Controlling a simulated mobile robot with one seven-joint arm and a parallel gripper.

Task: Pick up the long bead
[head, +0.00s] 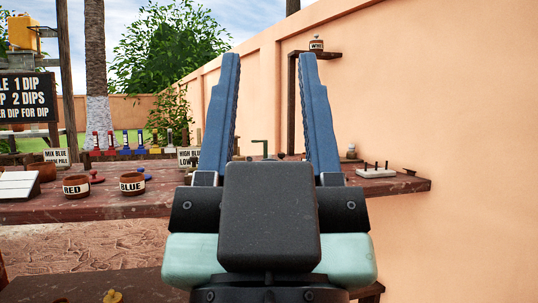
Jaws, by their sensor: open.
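My gripper (266,56) fills the middle of the head view, its two blue fingers pointing up and wide apart. It is open, with nothing between the fingers. I cannot make out a long bead anywhere in this view. Part of the table behind my gripper is hidden by its dark body.
A wooden table (225,196) spans the view, with RED (76,187) and BLUE (132,184) pots at left. A white pegged board (391,172) lies at its right end. A peach wall (455,120) bounds the right, with a small labelled pot (316,45) on a shelf.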

